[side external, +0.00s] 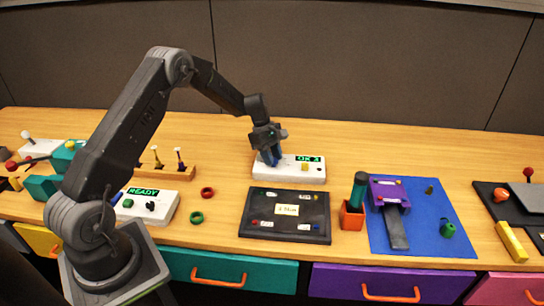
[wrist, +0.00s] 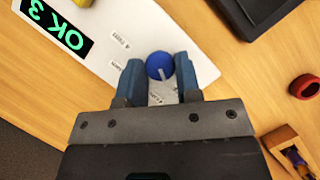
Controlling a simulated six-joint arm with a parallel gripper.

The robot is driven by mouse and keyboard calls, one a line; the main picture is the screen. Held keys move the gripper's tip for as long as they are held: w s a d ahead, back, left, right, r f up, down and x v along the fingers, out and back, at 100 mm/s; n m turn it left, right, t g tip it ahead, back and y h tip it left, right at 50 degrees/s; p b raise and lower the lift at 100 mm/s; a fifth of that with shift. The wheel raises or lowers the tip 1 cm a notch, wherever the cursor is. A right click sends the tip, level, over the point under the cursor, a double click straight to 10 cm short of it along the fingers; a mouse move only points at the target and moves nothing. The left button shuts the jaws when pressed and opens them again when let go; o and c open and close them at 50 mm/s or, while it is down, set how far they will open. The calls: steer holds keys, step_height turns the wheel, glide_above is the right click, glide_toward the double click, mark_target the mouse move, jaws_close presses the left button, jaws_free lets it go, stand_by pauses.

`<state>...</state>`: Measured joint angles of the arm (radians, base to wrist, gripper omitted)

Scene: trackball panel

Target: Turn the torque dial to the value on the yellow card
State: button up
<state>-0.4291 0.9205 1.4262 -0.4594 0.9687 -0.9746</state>
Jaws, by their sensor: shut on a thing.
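The torque dial is a round blue knob (wrist: 159,66) with a white pointer mark, on a white panel (wrist: 112,38). In the side external view the panel (side external: 290,174) stands at the back middle, its green display (side external: 308,159) reading "OK 3". My gripper (wrist: 160,79) has its blue fingers on either side of the dial, shut on it. In the side external view my gripper (side external: 271,158) comes down on the panel's left part and hides the dial. A pale yellow card (side external: 287,210) lies on a black board; its writing is too small to read.
The black board (side external: 250,230) lies in front of the panel. A red ring (side external: 207,192) and a green ring (side external: 196,217) lie to the left, near a second white panel (side external: 167,207) reading "READY". A blue mat (side external: 455,212) with tools is to the right.

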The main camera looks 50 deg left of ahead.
steer(key=m+g, duration=0.1)
steer(key=m, duration=0.1)
steer(key=m+g, duration=0.1)
steer(key=m, duration=0.2)
steer(key=shift+w+m, duration=0.2)
steer(key=shift+m, duration=0.1)
steer(key=m+g, duration=0.1)
steer(key=m, duration=0.1)
steer(key=m+y, duration=0.1)
steer(key=m, duration=0.2)
steer(key=shift+w+d+g+y, duration=0.1)
steer(key=shift+d+g+y, duration=0.05)
steer(key=shift+g+y, duration=0.2)
steer(key=m, duration=0.2)
steer(key=m+g+y, duration=0.1)
steer(key=m, duration=0.1)
steer(key=shift+w+d+m+y, duration=0.1)
steer(key=shift+m+y, duration=0.15)
steer(key=shift+m, duration=0.15)
steer(key=shift+d+m+g+y, duration=0.15)
steer(key=shift+m+y, duration=0.3)
steer(key=shift+m, duration=0.85)
steer(key=shift+m+g+y, duration=0.1)
steer(key=shift+m+y, duration=0.35)
steer(key=shift+m, duration=0.85)
steer(key=o, duration=0.9)
steer(key=v, duration=0.6)
steer(key=shift+v, duration=0.75)
